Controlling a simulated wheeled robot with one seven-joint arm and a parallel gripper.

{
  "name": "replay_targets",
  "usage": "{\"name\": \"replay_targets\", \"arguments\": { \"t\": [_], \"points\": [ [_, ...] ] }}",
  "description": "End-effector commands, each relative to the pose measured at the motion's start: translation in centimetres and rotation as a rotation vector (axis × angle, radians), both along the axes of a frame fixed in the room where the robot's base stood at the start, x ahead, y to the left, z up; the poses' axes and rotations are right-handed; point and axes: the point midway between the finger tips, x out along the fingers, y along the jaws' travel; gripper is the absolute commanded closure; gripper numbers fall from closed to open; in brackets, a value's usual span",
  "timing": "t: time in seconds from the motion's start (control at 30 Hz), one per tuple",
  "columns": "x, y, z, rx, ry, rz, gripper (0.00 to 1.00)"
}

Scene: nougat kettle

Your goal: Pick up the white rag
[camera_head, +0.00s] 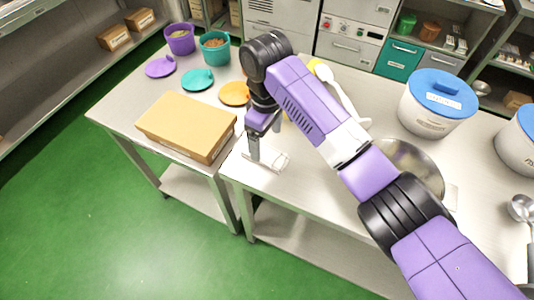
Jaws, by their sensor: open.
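What looks like the white rag (277,163), a small pale patch, lies flat on the steel table near its front edge. It is partly hidden by my gripper (258,152). My gripper points down right over the rag's left part, with its jaws open. The fingertips are at or just above the rag; I cannot tell if they touch it.
A cardboard box (187,126) sits on the table to the left. Purple (180,40) and teal (214,48) tubs and several coloured lids stand behind it. A steel bowl (415,165) and a blue-lidded white bin (437,105) are to the right.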

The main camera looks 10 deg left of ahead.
Motion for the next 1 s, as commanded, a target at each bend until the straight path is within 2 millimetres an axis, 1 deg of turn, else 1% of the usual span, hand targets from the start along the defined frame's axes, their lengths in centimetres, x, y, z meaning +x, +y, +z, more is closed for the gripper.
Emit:
{"name": "replay_targets", "arguments": {
  "t": [0.17, 0.3, 0.4, 0.53, 0.7, 0.73, 0.77, 0.9, 0.97, 1.0],
  "points": [
    [-0.1, 0.0, -1.7, -0.001, 0.000, -0.001, 0.15],
    [-0.2, 0.1, -3.9, -0.001, 0.000, -0.001, 0.15],
    [-0.1, 0.1, -5.1, 0.000, -0.001, 0.000, 0.15],
    [-0.1, 0.1, -5.6, 0.000, -0.002, 0.001, 0.15],
    [-0.1, 0.1, -5.7, 0.001, -0.003, 0.000, 0.15],
    [-0.1, 0.1, -5.7, 0.001, -0.003, 0.000, 0.17],
    [-0.1, 0.1, -5.7, 0.001, -0.003, 0.000, 0.22],
    [-0.1, 0.1, -5.7, 0.001, -0.003, 0.000, 0.50],
    [-0.1, 0.1, -5.7, 0.001, -0.003, 0.000, 0.62],
    [-0.1, 0.1, -5.7, 0.001, -0.003, 0.000, 0.70]
  ]
}}
